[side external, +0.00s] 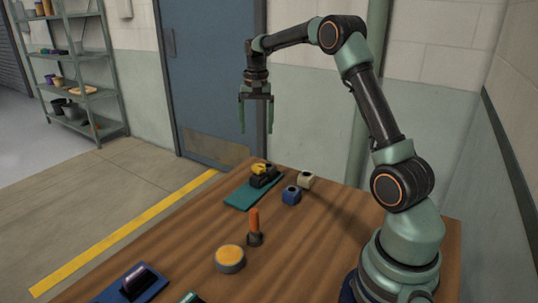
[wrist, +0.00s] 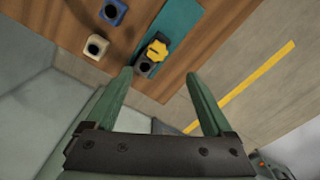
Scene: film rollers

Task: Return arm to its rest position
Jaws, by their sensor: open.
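My gripper (side external: 257,129) hangs with its fingers pointing down, high above the far end of the wooden table. Its two green fingers are apart and nothing is between them. In the wrist view my gripper (wrist: 165,86) also shows open and empty. My arm is raised and bent, reaching left from its base at the table's right side. A black holder with a yellow part (side external: 262,173) sits on a teal plate (side external: 240,196) below the gripper, well apart from it. The holder also shows beyond the fingertips in the wrist view (wrist: 151,57).
A blue block (side external: 291,196) and a beige block (side external: 306,180), each with a hole, stand beside the teal plate. An orange-handled tool (side external: 254,226), a round orange-topped tin (side external: 230,259) and a roller on a blue plate (side external: 134,283) are nearer. Air around the gripper is clear.

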